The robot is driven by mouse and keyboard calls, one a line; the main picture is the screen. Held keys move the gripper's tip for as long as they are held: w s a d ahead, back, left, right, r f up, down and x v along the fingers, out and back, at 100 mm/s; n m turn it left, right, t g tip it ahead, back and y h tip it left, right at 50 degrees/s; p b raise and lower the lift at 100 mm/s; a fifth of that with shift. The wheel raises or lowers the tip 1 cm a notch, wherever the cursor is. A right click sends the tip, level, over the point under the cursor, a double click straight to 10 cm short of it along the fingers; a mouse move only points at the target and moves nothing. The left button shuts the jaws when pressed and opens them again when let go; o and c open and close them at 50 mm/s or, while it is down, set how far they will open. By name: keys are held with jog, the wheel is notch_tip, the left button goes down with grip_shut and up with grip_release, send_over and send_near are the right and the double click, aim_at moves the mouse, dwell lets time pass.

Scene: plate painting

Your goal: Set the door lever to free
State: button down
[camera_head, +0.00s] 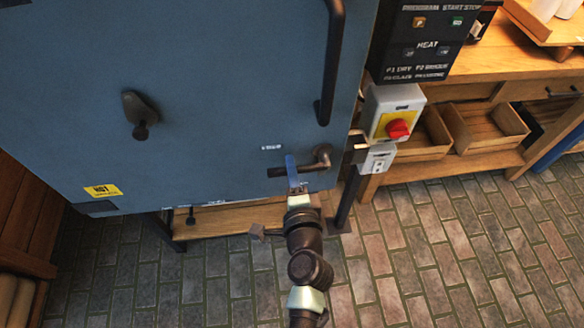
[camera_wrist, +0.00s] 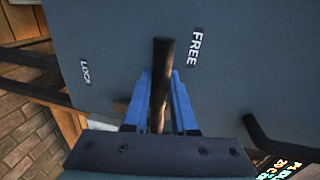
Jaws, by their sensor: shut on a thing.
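The door lever (camera_head: 321,160) is a dark bronze handle low on the right side of the blue kiln door (camera_head: 230,90). It lies roughly level in the head view, its arm pointing left from a pivot at the right. My gripper (camera_head: 290,162) has blue fingers shut on the lever arm. In the wrist view the dark lever (camera_wrist: 163,60) stands up between the two blue fingers. A white FREE label (camera_wrist: 195,48) is just right of the lever's end, and a LOCK label (camera_wrist: 86,72) is farther left. The lever's pivot is hidden in the wrist view.
A long vertical door handle (camera_head: 331,65) is above the lever. A grey and yellow switch box with a red knob (camera_head: 397,130) is to the right. A wooden bench (camera_head: 470,75) with trays stands at the right. Brick floor (camera_head: 450,240) is clear in front.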

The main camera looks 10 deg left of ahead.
jog(key=shift+r, duration=0.25)
dwell(0.3)
jog(key=c, duration=0.7)
grip_release()
jog(key=shift+c, duration=0.2)
jog(key=shift+f, duration=0.1)
jog(key=shift+s+d, duration=0.1)
jog(key=shift+s, duration=0.2)
jog(key=b+v, duration=0.1)
jog(key=v, duration=1.1)
jog(key=shift+s+d, duration=0.1)
jog(key=shift+s, duration=0.05)
